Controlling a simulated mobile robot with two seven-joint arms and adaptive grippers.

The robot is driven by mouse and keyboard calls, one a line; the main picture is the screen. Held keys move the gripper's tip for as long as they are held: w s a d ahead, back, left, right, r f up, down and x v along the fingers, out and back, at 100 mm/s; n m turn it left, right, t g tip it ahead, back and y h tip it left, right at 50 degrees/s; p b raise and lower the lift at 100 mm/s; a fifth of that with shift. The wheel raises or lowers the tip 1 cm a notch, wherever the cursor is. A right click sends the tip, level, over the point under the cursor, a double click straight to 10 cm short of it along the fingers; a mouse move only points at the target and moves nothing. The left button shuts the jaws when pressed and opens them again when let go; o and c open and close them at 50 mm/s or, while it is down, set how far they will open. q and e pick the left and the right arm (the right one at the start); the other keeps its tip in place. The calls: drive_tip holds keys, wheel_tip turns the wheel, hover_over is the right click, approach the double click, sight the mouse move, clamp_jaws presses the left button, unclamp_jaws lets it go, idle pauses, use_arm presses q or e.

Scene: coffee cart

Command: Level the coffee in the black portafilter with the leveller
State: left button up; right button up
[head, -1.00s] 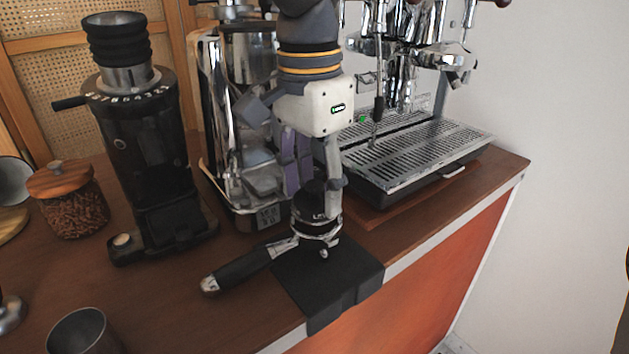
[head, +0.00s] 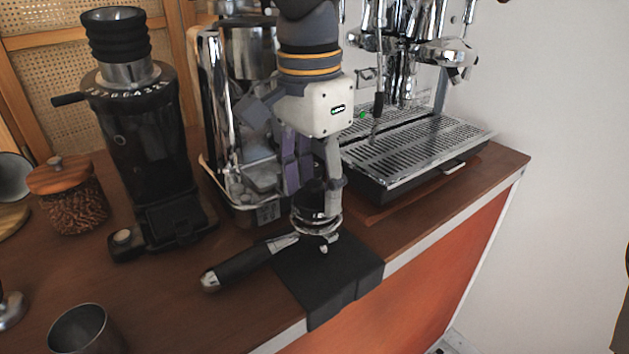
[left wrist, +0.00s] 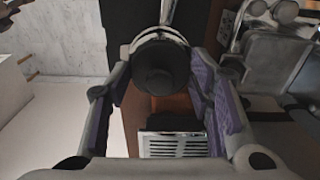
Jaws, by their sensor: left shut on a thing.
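The black portafilter (head: 247,264) lies on a black mat (head: 340,298) at the counter's edge, its handle pointing left and its chrome basket ring on the mat. The dark round leveller (left wrist: 162,66) sits at the portafilter's basket in the left wrist view. My left gripper (head: 318,190) points down over the basket and is shut on the leveller, with a finger on each side. The fingers partly hide the leveller in the head view, and the coffee is hidden beneath it. My right gripper is not in view.
A black grinder (head: 150,150) and a wooden-lidded jar of beans (head: 72,203) stand at left. A chrome machine (head: 235,110) stands behind my gripper. A drip tray (head: 415,150) is at right. A metal cup (head: 84,330) stands at front left.

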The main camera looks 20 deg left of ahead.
use_arm(q)
drive_tip(key=shift+f, duration=0.65)
idle(1.4)
